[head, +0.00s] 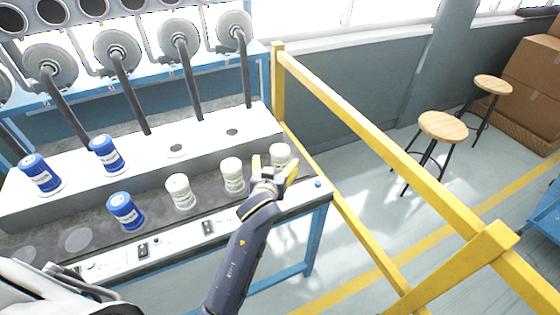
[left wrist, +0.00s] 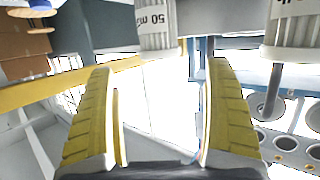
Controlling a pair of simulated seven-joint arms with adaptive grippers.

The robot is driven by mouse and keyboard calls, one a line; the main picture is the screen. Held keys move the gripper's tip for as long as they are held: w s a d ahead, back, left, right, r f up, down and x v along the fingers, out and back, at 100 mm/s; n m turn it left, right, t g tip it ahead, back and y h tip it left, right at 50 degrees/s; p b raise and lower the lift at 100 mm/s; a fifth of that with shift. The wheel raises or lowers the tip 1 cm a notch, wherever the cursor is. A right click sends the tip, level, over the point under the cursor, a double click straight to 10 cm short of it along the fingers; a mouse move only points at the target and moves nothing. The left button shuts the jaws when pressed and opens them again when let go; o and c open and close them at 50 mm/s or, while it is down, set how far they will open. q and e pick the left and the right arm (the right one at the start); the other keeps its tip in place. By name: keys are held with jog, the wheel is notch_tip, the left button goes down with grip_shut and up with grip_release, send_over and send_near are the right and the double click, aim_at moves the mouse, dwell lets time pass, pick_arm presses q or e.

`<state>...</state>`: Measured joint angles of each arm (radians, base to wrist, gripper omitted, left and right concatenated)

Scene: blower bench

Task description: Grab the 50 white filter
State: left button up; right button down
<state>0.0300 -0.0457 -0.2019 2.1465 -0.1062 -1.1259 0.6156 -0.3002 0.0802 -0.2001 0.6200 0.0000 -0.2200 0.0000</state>
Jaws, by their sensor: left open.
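My left gripper (head: 273,167) is open over the right end of the bench, with yellow fingers on either side of the rightmost white filter (head: 280,153) as seen in the head view. In the left wrist view the open fingers (left wrist: 160,70) are empty. A white ribbed filter with a "50" label (left wrist: 155,25) appears upside down just beyond the fingertips. Another white filter (left wrist: 297,30) is at the upper right there. Two more white filters stand to the left in the head view, a middle one (head: 233,175) and a left one (head: 181,192). My right gripper is not in view.
Blue filters stand on the bench: two on the raised white shelf (head: 105,154) and one lower (head: 126,211). Pipes with round grey discs (head: 180,44) rise behind. A yellow railing (head: 370,130) runs right of the bench. Stools (head: 443,126) stand beyond it.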

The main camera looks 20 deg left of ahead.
aim_at(280, 151)
pick_arm(q)
jog(key=shift+x, duration=4.75)
jog(key=shift+f, duration=0.1)
jog(key=shift+c, duration=0.4)
jog(key=c, duration=1.3)
jog(key=shift+c, duration=0.2)
